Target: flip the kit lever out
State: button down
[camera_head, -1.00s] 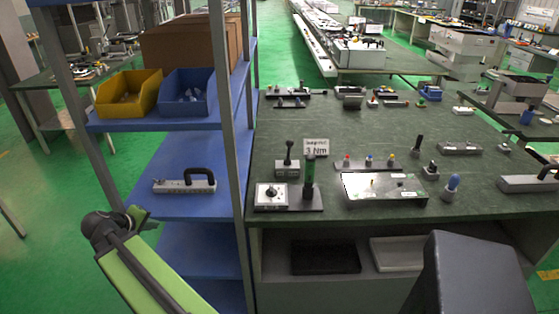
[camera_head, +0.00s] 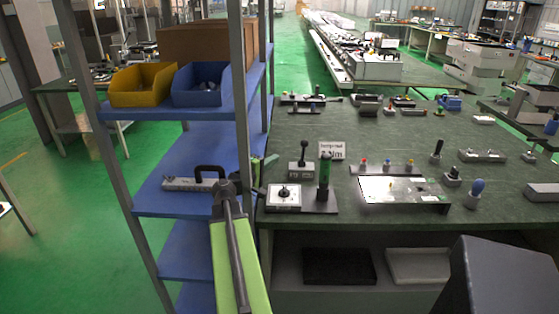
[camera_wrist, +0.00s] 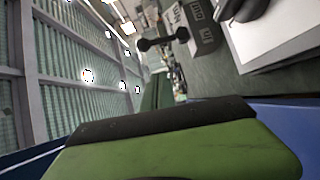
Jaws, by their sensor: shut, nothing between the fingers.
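A small grey box (camera_head: 300,172) with an upright black lever (camera_head: 304,152) stands near the table's left edge; this looks like the kit lever. In the wrist view the box (camera_wrist: 203,27) is at the top and its ball-ended lever (camera_wrist: 163,41) points left. My gripper (camera_head: 268,162) is shut and empty, beside the table's left edge and left of the box, apart from the lever. Its fingertips are small and hard to make out in the head view. A broad green and black part of it fills the bottom of the wrist view.
A blue shelf (camera_head: 160,150) with a metal post (camera_head: 240,110) stands close on the left. A black-handled grey strip (camera_head: 190,184) lies on the shelf.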

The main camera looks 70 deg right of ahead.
aim_at(303, 150)
jog(key=x, duration=0.3)
jog(key=s+x, duration=0.1)
jog(key=x, duration=0.5)
jog(key=shift+s+d+f+b, duration=0.1)
jog(key=shift+s+f+b, duration=0.05)
jog(key=shift+s+b, duration=0.2)
jog(key=shift+s+d, duration=0.35)
jog(key=shift+s, duration=0.25)
